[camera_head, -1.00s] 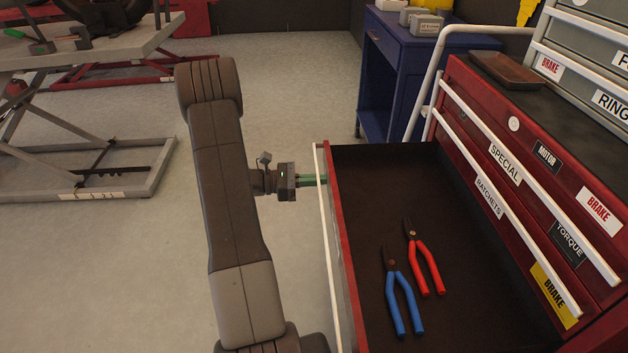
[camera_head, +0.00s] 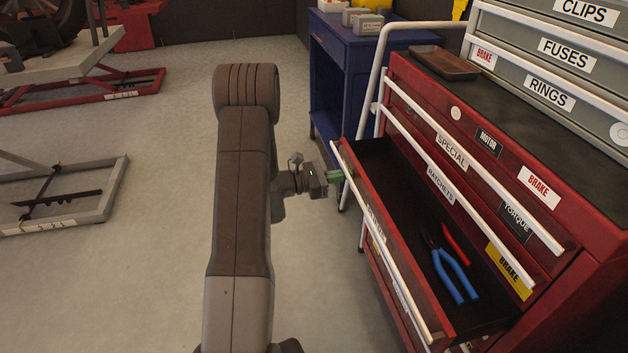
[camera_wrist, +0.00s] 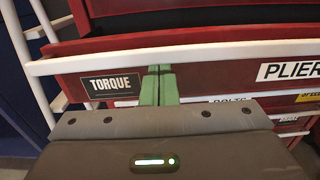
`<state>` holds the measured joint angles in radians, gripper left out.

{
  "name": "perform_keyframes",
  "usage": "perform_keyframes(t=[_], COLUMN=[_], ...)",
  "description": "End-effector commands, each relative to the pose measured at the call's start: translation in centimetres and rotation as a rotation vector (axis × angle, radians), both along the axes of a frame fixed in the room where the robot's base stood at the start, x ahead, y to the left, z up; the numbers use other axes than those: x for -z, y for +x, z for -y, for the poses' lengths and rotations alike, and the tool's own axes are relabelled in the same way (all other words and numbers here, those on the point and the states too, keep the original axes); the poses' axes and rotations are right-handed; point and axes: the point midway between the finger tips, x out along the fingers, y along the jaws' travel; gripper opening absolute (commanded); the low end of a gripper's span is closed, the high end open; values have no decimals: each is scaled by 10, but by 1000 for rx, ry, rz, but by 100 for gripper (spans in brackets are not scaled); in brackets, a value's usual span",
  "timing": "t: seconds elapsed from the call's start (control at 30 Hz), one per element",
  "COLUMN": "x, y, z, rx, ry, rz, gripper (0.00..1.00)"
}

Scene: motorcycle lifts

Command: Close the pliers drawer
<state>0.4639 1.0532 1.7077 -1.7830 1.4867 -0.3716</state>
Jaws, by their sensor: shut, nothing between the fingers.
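The pliers drawer (camera_head: 398,262) is the open red drawer of the tool chest, with a white handle bar along its front. In the wrist view its red front (camera_wrist: 215,66) carries a TORQUE label and a partly cut-off PLIER label. Blue-handled pliers (camera_head: 455,277) and red-handled pliers (camera_head: 457,245) lie inside. The drawer is part way out from the chest. My gripper (camera_head: 337,175) is at the far end of the drawer front, on its outer side. Its green fingers (camera_wrist: 158,85) are shut together and empty, with tips against or very near the drawer front.
The red tool chest (camera_head: 520,185) has closed drawers above, and a grey cabinet (camera_head: 560,60) and a brown tray (camera_head: 444,62) on top. A blue cart (camera_head: 347,60) stands behind. Motorcycle lifts (camera_head: 70,190) are at the left. The floor (camera_head: 165,240) between is clear.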

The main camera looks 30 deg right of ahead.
Motion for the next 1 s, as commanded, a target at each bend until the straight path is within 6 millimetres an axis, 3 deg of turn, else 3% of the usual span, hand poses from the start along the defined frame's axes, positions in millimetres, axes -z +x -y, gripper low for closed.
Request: perform_keyframes(t=[0.2, 0.5, 0.7, 1.0], x=[2, 2, 1, -1], y=[-16, -30, -35, -36], z=[60, 120, 142, 152], rx=[6, 4, 2, 0], ry=[-1, 0, 0, -1], rz=[2, 1, 0, 1], gripper=[0, 0, 0, 0])
